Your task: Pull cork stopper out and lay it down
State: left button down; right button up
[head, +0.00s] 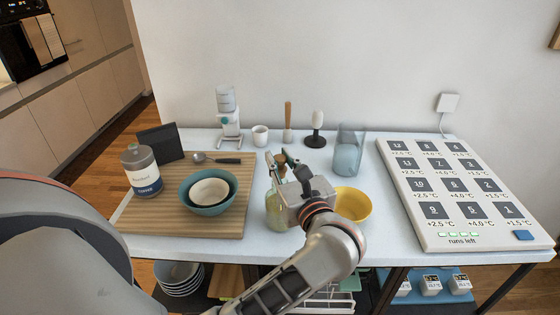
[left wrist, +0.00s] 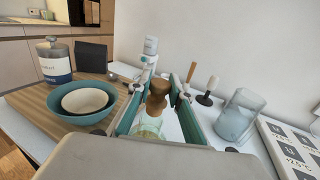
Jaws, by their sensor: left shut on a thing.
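My left gripper (head: 277,161) is above the worktop, shut on the brown cork stopper (left wrist: 158,92). In the left wrist view the cork stands upright between the two teal-edged fingers (left wrist: 160,108). The pale green glass bottle (head: 274,212) stands upright on the worktop under the gripper, partly hidden by it. Its top shows directly below the cork in the left wrist view (left wrist: 149,128). I cannot tell whether the cork still sits in the neck. My right gripper is not in view.
A yellow bowl (head: 354,205) stands close right of the bottle, with a glass vessel (head: 348,150) behind. A wooden board (head: 226,226) at left carries nested bowls (head: 189,205) and a spoon. A coffee jar (head: 140,170) stands there too. A large label panel (head: 450,236) fills the right.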

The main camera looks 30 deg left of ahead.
pick_arm(q)
jog(key=shift+r, duration=0.45)
jog(key=shift+r, duration=0.25)
jog(key=shift+r, duration=0.6)
